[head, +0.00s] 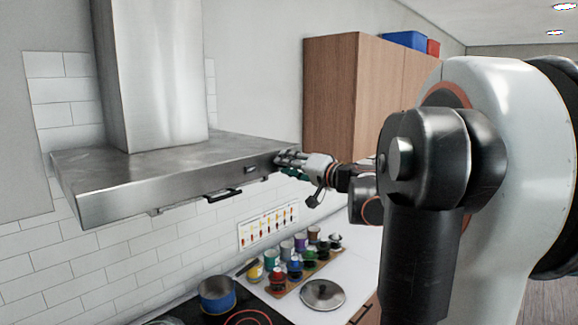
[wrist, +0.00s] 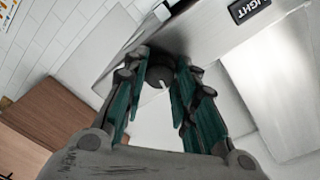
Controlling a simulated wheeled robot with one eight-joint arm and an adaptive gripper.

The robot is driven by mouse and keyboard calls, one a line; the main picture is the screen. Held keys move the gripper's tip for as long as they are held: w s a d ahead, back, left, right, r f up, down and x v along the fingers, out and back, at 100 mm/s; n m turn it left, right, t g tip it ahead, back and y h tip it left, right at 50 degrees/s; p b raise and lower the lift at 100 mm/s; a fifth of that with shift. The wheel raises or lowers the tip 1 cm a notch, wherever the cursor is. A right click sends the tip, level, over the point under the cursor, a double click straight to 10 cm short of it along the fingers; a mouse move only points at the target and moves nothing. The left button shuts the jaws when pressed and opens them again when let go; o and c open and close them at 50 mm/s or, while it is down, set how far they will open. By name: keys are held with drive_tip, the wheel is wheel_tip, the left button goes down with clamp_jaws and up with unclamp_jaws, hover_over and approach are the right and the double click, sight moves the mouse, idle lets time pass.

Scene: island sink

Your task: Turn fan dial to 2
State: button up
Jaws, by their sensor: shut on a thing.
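The steel range hood (head: 190,175) fills the left of the head view, and its front edge also shows in the wrist view (wrist: 205,28). The fan dial (wrist: 160,80) is a dark round knob with a light pointer mark, on the hood's front edge. My gripper (wrist: 161,75) is shut on the dial, with one teal-padded finger on each side of it. In the head view my gripper (head: 290,162) is at the right end of the hood's front edge and hides the dial. The number that the pointer faces cannot be read.
A black LIGHT switch (wrist: 250,9) is beside the dial on the hood edge. A handle (head: 222,195) hangs under the hood. Below are a blue pot (head: 217,296), several jars on a wooden board (head: 290,285), and a lid (head: 323,293). A wooden cabinet (head: 340,100) stands behind my gripper.

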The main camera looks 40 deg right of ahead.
drive_tip(key=shift+m+y+b, duration=0.3)
drive_tip(key=shift+m+b, duration=0.5)
drive_tip(key=shift+m, duration=6.3)
drive_tip(key=o, duration=1.1)
drive_tip(key=shift+d, duration=0.1)
drive_tip(key=s, duration=0.7)
drive_tip(key=shift+s+d+r, duration=0.25)
